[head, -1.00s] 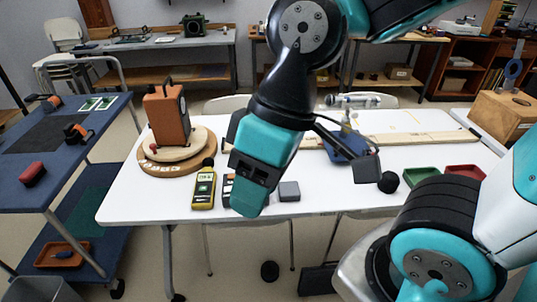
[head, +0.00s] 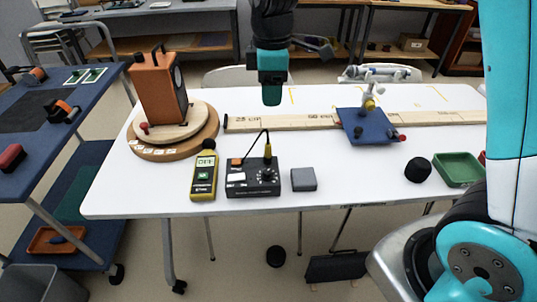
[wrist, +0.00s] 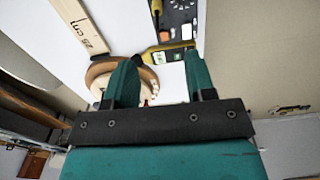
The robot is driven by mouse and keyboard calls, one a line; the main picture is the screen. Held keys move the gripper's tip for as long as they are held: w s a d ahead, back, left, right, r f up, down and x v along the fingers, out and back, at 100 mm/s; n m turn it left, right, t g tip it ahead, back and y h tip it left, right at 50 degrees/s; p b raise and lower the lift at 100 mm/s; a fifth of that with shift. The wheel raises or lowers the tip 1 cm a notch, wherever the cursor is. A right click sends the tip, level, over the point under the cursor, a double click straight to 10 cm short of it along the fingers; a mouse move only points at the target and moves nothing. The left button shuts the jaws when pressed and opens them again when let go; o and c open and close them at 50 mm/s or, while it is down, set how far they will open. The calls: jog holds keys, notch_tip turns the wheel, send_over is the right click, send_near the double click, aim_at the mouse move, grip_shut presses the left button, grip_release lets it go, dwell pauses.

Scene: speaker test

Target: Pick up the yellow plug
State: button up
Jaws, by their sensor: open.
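The yellow plug (head: 268,150) stands upright in the top of a black control box (head: 252,182) on the white table, with a black cable looping from it to the box's left part. My gripper (head: 271,95) is in the air above and behind the box, pointing down and apart from the plug. In the wrist view my gripper (wrist: 161,78) is open, with nothing between its two teal fingers.
A yellow meter (head: 204,174) stands left of the box and a grey block (head: 304,180) right of it. An orange speaker (head: 163,90) stands on a round wooden turntable (head: 205,137). A wooden ruler (head: 300,122) and a blue stand (head: 365,128) lie behind.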

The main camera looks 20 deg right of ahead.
aim_at(268, 143)
jog(key=f, duration=1.2)
jog(key=shift+w, duration=0.25)
jog(key=f, duration=0.5)
jog(key=shift+w+a+f+p, duration=0.15)
jog(key=shift+a+f+p, duration=0.1)
jog(key=shift+f+p, duration=0.15)
jog(key=shift+c, duration=0.2)
grip_shut()
